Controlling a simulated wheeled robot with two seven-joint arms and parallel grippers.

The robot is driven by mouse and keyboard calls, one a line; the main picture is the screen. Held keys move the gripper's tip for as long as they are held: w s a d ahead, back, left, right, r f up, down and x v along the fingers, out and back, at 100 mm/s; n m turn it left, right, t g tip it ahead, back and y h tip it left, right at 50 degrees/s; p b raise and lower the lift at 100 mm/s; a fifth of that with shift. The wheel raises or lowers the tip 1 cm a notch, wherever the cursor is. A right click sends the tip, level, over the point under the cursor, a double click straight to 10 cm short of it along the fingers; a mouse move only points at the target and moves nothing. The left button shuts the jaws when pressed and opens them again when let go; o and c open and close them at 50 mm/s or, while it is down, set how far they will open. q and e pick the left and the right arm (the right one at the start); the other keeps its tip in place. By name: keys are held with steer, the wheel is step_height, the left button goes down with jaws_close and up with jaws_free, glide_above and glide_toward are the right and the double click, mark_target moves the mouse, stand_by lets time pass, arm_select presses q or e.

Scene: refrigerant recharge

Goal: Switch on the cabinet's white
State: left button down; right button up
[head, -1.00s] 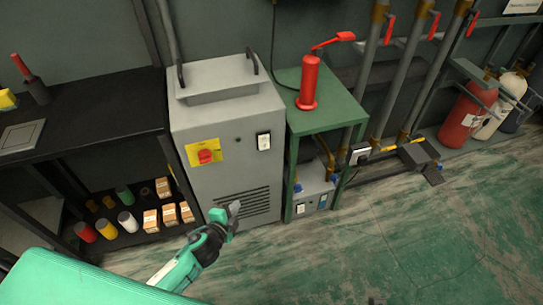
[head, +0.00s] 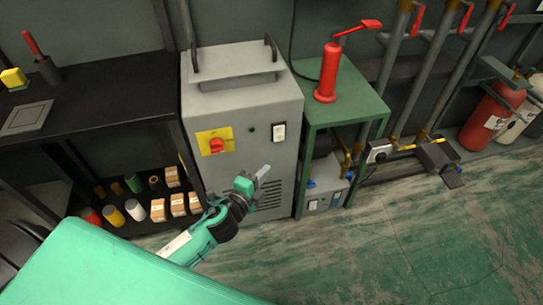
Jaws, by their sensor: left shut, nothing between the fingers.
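The grey cabinet (head: 230,115) stands at the centre of the head view. Its white switch (head: 279,132) is on the upper right of the front face. A red knob on a yellow plate (head: 216,143) is to the left of the switch, with a small dark button between them. My left gripper (head: 263,172) is shut and empty. It shows in front of the cabinet, below and a little left of the white switch and apart from it in the picture. My right gripper is not in view.
A green stand (head: 345,104) with a red pump (head: 327,75) is right of the cabinet. A small grey unit (head: 322,196) sits beneath it. A black shelf (head: 100,95) with cans and boxes is at left. Gas cylinders (head: 488,117) stand at right. The floor in front is clear.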

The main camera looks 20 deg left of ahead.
arm_select(q)
glide_toward(283, 139)
steer(key=w+d, duration=0.3)
steer(key=d, duration=0.1)
steer(key=shift+w+a+f+b, duration=0.15)
steer(key=shift+w+a+b, duration=0.05)
steer(key=shift+w+a, duration=0.5)
steer(key=shift+w+a+f+b, duration=0.15)
steer(key=shift+w+a, duration=0.55)
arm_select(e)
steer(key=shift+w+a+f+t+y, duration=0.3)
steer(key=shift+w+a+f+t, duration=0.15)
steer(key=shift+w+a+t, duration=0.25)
